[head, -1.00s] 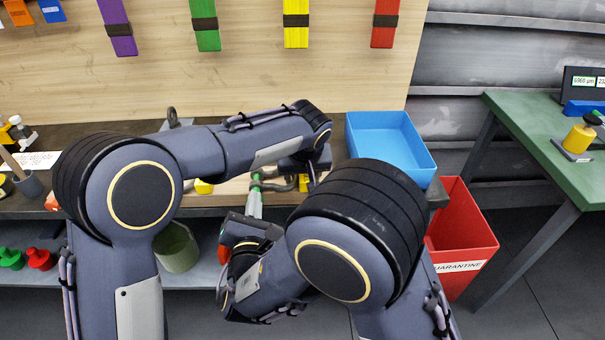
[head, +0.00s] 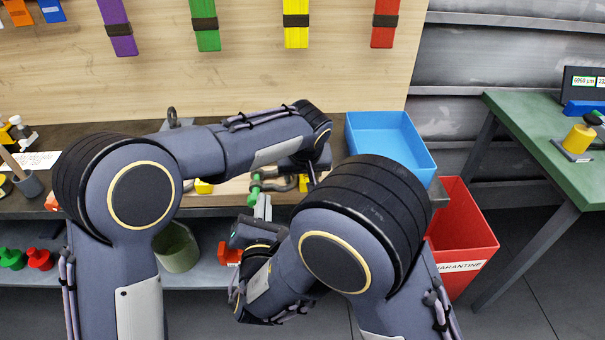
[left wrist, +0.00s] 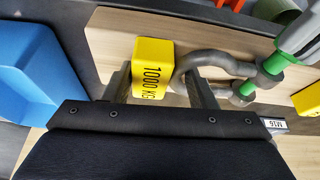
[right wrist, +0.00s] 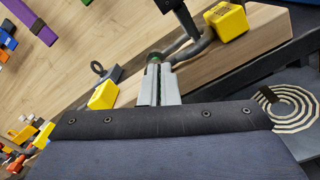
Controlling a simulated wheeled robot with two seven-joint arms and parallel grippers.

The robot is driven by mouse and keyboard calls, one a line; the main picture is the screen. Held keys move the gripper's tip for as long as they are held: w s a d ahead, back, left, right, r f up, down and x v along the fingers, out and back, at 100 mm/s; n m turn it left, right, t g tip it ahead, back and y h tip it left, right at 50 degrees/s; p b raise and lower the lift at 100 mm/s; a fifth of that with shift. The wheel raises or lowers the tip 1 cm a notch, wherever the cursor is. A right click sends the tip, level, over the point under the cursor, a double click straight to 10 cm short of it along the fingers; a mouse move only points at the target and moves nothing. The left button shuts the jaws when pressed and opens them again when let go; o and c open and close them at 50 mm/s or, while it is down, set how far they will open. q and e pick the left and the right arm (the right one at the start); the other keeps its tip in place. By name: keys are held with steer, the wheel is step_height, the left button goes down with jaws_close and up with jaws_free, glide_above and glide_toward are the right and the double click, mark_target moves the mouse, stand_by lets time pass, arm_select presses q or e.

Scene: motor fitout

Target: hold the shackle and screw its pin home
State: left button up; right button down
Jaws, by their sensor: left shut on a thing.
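The green pin (left wrist: 273,63) crosses the shackle's two ears, with green at both. The fingers also show in the head view (head: 263,207). The pin's far end and thread are hard to make out.
A second yellow block (right wrist: 103,95) is on the board. A blue bin (head: 390,145) stands right on the bench, with a red quarantine bin (head: 462,235) below.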

steer(key=shift+f, duration=0.35)
steer(key=shift+d+r, duration=0.1)
steer(key=shift+d, duration=0.05)
steer(key=s, duration=0.6)
steer(key=shift+d+r, duration=0.25)
steer(key=shift+r, duration=0.05)
steer(key=shift+a, duration=0.1)
steer(key=shift+w+a+r, duration=0.2)
steer(key=shift+w+a, duration=0.2)
steer(key=shift+w, duration=0.6)
steer(key=shift+w+a+r, duration=0.15)
steer(key=shift+w+a, duration=0.25)
steer(key=shift+w, duration=0.65)
steer(key=shift+w+a+r, duration=0.2)
steer(key=shift+w+a, duration=0.2)
steer(key=shift+w, duration=0.6)
steer(key=shift+f, duration=0.25)
